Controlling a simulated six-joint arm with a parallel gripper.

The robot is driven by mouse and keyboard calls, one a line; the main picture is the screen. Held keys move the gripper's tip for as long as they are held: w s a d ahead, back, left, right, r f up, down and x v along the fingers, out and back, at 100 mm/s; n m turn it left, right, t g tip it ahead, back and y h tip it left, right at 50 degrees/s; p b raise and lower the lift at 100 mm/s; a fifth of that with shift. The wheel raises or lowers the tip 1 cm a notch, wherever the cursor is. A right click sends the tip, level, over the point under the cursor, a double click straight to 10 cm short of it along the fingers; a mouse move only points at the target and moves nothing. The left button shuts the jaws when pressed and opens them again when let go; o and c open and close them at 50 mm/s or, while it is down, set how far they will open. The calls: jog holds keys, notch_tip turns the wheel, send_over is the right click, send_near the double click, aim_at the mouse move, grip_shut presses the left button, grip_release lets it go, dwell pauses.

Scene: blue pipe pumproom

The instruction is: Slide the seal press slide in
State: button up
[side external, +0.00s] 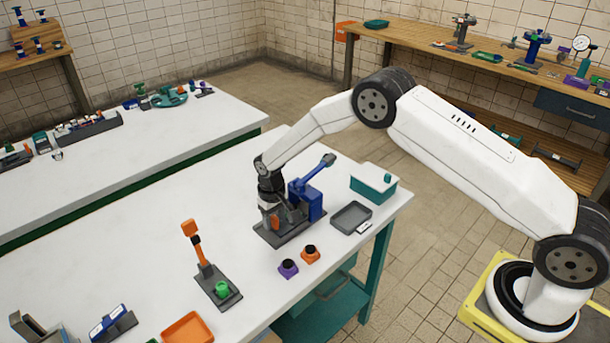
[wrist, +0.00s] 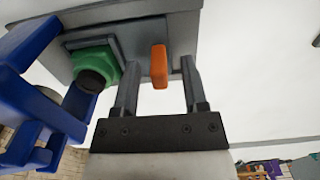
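The seal press (side external: 306,198) is a blue frame with a raised lever on a grey base (side external: 285,228), standing on the white table. In the wrist view its blue body (wrist: 35,85) fills the left side. A green part with a dark centre (wrist: 95,68) sits on the grey slide beside it. The slide's upright orange tab (wrist: 159,66) is between my gripper's fingers (wrist: 160,75). A gap shows on each side of the tab, so my gripper is open around it. In the side view my gripper (side external: 270,210) is low in front of the press, partly hiding the slide.
A grey tray (side external: 351,217) and a teal box (side external: 374,187) stand right of the press. A purple knob (side external: 288,268) and an orange knob (side external: 310,255) are in front. An orange-handled tool (side external: 208,265) stands nearer left.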

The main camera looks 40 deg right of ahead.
jog(key=shift+r, duration=3.9)
jog(key=shift+a, duration=0.15)
grip_shut()
jog(key=a+r+n+h, duration=0.2)
jog(key=a+n, duration=0.6)
jog(key=n, duration=1)
jog(key=shift+s+a+r+h, duration=0.25)
jog(key=shift+a+r+h, duration=0.15)
jog(key=shift+r, duration=0.25)
